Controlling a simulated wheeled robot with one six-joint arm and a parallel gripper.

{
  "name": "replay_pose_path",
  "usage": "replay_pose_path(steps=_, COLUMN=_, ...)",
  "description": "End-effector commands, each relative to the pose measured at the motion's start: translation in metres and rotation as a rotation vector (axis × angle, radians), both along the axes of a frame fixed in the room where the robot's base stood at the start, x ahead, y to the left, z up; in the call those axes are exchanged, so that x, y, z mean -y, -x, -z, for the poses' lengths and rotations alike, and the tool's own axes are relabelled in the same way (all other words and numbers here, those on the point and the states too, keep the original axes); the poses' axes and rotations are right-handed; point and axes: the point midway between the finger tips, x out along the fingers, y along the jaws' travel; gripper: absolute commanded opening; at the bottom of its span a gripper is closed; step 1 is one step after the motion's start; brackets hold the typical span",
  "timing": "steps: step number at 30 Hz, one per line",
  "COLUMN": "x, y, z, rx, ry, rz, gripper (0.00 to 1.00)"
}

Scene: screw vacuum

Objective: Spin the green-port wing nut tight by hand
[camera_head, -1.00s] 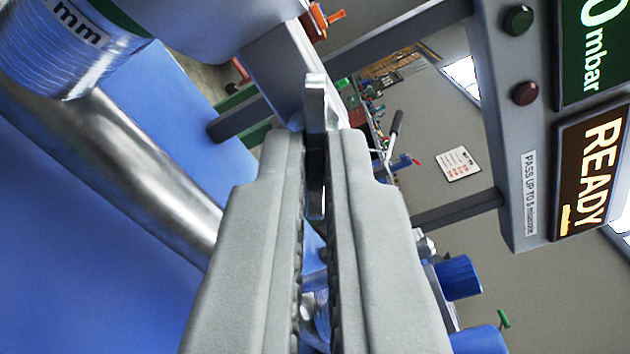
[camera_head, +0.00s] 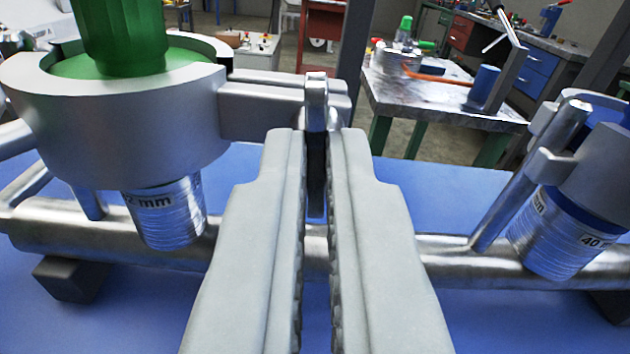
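The green port (camera_head: 118,35) stands at the upper left in the head view, with a grey clamp ring (camera_head: 110,125) around it. The clamp's lugs (camera_head: 262,112) reach right towards my gripper. The metal wing nut (camera_head: 316,88) shows as an upright wing at the end of the lugs. My gripper (camera_head: 317,142) has its two grey fingers close together, one on each side of the wing, with the wing's top sticking out above the fingertips. The fingers appear to touch it. The nut's lower part and any bolt thread are hidden by the fingers.
A metal pipe (camera_head: 450,262) runs across behind my fingers on a blue surface (camera_head: 410,195). A second clamp (camera_head: 595,165) with a blue port and a 40 mm tube (camera_head: 555,232) stands at the right. A metal workbench (camera_head: 440,95) is farther back.

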Motion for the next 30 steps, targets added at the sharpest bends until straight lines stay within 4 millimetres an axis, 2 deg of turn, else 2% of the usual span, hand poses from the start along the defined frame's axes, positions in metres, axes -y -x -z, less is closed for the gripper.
replay_pose_path(steps=15, x=0.0002, y=0.0001, z=0.0023, rx=-0.004, ry=-0.448, rz=0.001, gripper=0.0)
replay_pose_path(steps=30, x=0.0002, y=0.0002, z=0.0022, rx=-0.004, ry=-0.637, rz=0.002, gripper=0.0)
